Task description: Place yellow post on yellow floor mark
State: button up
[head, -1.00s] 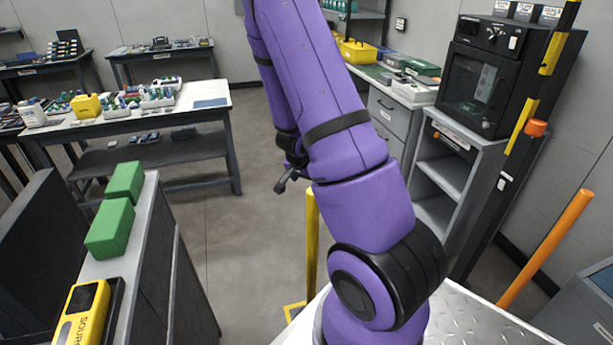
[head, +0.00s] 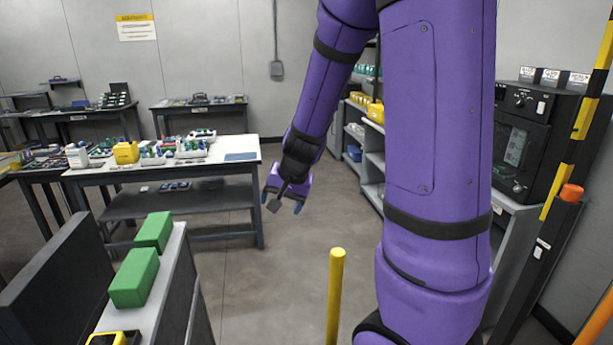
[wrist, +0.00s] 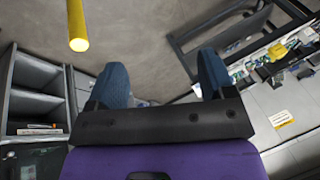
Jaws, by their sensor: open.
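The yellow post (head: 335,300) stands upright in the lower middle of the head view, left of my purple arm. Its base is below the frame edge. Its rounded top end also shows at the upper left of the wrist view (wrist: 77,22). My gripper (head: 284,202) is open and empty, hanging in the air above and to the left of the post top, apart from it. In the wrist view its two blue fingers (wrist: 163,78) are spread wide with only floor between them. The yellow floor mark is not in view now.
A low cabinet with green blocks (head: 134,278) is at left. A bench with small parts (head: 235,156) stands behind. Shelves, a black oven (head: 520,140) and an orange-topped post (head: 570,194) are at right. The middle floor is clear.

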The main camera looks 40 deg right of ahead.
jog(key=s+a+r+n+y, duration=0.1)
jog(key=s+a+r+n, duration=0.4)
jog(key=s+a+r, duration=0.5)
jog(key=s+a+r+n+h, duration=0.1)
jog(key=s+r+n, duration=0.3)
jog(key=s+r, duration=0.3)
jog(key=s, duration=0.4)
jog(key=shift+r+h, duration=0.15)
jog(key=shift+h, duration=0.15)
jog(key=shift+w+a, duration=0.1)
